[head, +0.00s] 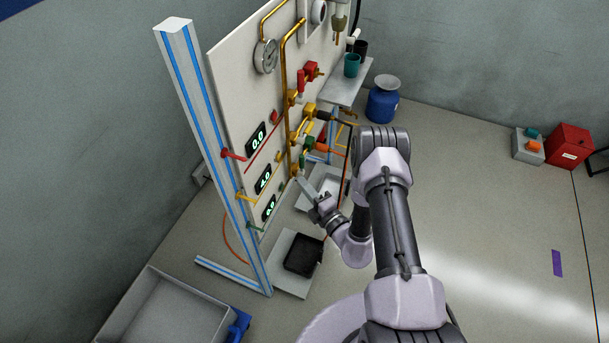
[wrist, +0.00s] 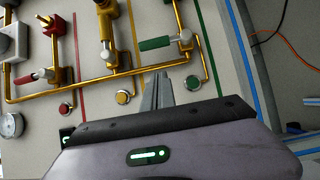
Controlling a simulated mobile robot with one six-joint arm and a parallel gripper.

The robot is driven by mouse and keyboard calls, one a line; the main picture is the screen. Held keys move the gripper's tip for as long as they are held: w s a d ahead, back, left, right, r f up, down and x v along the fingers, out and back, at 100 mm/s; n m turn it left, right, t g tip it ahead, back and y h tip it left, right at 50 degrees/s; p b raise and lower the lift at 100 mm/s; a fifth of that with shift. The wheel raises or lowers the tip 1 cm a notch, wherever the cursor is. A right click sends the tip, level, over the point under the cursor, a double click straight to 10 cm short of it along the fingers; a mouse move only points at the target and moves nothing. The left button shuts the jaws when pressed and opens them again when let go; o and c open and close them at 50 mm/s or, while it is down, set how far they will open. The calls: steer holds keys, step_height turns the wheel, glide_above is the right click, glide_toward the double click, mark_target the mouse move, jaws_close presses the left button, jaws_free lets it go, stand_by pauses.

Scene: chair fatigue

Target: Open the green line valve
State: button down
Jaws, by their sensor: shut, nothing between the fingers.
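The green line valve is on the upright panel (head: 222,70). In the wrist view its green lever (wrist: 153,43) points left from a brass body (wrist: 186,38), with a pale section between them, and lies across the direction of the coloured stripes. In the head view the green lever (head: 295,169) is small, low on the panel's right side. My gripper (head: 302,183) is just below and in front of it. In the wrist view the closed fingertips (wrist: 163,76) point towards the panel, just below the lever, and appear apart from it. They hold nothing.
The yellow valve (wrist: 106,45) and red valve (wrist: 50,74) sit to the left in the wrist view, joined by brass piping (wrist: 88,80). An orange hose (wrist: 290,45) hangs at the right. A grey bin (head: 170,308) stands at front left.

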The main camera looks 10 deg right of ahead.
mark_target(302, 164)
steer(key=w+b, duration=0.1)
steer(key=w, duration=0.1)
steer(key=w+d, duration=0.1)
steer(key=w, duration=0.2)
steer(key=shift+d+b, duration=0.1)
steer(key=shift+b, duration=0.25)
steer(key=shift+r+p, duration=0.2)
steer(key=shift+p, duration=0.1)
